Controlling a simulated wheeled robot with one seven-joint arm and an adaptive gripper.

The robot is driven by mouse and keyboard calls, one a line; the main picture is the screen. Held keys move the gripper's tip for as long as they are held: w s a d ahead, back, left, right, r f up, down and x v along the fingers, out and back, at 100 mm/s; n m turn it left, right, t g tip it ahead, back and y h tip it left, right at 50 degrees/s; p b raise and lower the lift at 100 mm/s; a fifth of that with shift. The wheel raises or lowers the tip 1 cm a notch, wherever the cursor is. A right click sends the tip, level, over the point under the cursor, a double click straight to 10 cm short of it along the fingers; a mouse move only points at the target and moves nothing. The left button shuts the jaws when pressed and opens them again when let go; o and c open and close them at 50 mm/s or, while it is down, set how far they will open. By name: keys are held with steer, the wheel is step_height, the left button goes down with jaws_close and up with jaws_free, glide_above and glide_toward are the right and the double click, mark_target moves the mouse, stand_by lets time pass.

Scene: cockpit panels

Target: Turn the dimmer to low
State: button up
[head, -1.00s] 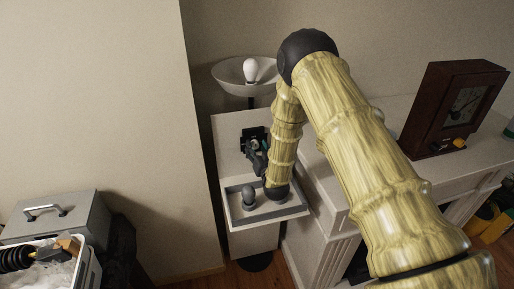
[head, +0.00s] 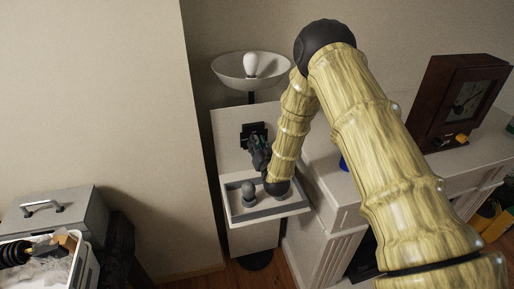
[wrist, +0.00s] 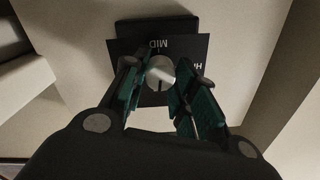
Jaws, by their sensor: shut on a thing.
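The dimmer is a black plate on the pale panel, in the head view (head: 254,130) and the wrist view (wrist: 133,45). Its round silver knob (wrist: 160,70) sits between my fingers. The label MID reads upside down above the knob, and part of an H label shows to its right. The plate's left side is partly hidden by a finger. A thin dark line marks the knob's lower face; I cannot tell its setting. My gripper (wrist: 160,82) is shut on the knob, with a green-lined finger on each side; it also shows in the head view (head: 261,152).
A bowl lamp (head: 232,80) with a white bulb (head: 250,65) stands above the panel. A shallow tray (head: 240,218) holding a grey bulb (head: 249,189) lies below my gripper. A mantel with a brown clock (head: 458,105) is at right; a grey box (head: 55,220) is at left.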

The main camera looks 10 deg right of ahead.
steer(key=m+b, duration=0.8)
steer(key=b, duration=0.2)
steer(key=m+b, duration=0.8)
steer(key=b, duration=0.1)
steer(key=shift+f+h+b, duration=0.2)
steer(key=shift+h+b, duration=0.1)
steer(key=shift+b, duration=0.05)
steer(key=shift+m, duration=0.4)
steer(key=o, duration=1)
steer(key=shift+d, duration=0.1)
steer(key=shift+o, duration=0.2)
steer(key=shift+r, duration=0.1)
